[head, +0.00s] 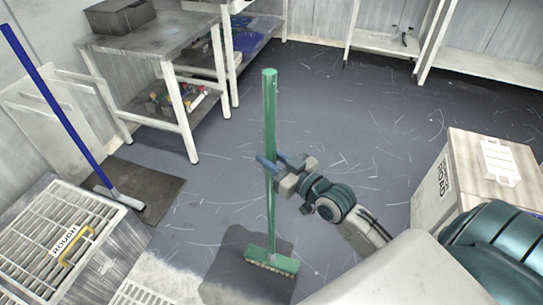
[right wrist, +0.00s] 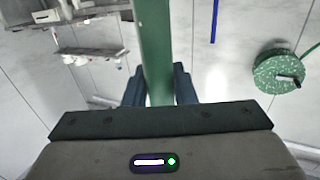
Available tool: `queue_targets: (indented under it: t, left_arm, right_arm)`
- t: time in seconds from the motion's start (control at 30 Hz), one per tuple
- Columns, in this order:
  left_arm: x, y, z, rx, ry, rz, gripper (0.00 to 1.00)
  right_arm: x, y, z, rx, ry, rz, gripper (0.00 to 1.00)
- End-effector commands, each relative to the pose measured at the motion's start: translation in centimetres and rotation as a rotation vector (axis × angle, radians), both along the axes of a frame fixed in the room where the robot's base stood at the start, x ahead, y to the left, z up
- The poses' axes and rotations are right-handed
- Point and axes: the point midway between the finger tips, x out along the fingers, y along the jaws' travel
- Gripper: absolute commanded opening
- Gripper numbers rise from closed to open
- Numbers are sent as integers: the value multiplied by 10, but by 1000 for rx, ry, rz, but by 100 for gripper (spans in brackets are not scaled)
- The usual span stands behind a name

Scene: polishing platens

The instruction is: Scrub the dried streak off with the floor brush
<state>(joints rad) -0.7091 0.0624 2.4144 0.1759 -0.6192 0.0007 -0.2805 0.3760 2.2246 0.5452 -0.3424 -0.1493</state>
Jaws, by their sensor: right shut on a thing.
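The floor brush has a green pole (head: 270,120) that stands nearly upright and a green head (head: 271,262) with pale bristles, low at the floor. Whether the bristles touch the floor is unclear. My right gripper (head: 270,163) is shut on the pole about halfway up. The right wrist view shows the green pole (right wrist: 153,45) between its two blue fingers (right wrist: 158,88). A darker grey patch (head: 225,280) lies on the floor beside and under the brush head; I cannot tell if it is the dried streak or a shadow. My left gripper is not in view.
A cardboard box (head: 487,185) stands at the right. A workbench (head: 150,42) with a lower shelf is at the back left. A blue-handled tool (head: 55,105) leans over a dark mat (head: 155,192). A grated unit (head: 40,235) is at the near left. The middle floor is clear.

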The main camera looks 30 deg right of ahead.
Motion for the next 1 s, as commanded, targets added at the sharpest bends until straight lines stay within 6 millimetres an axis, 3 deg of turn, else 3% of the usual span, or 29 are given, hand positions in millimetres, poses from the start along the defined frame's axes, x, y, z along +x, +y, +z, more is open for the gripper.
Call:
queue_targets:
  t: [0.5, 1.0]
  left_arm:
    - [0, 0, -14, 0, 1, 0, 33]
    - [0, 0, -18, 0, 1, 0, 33]
  right_arm:
    - [-21, 25, 0, 2, -9, 0, 0]
    - [-26, 31, 0, 2, -9, 0, 0]
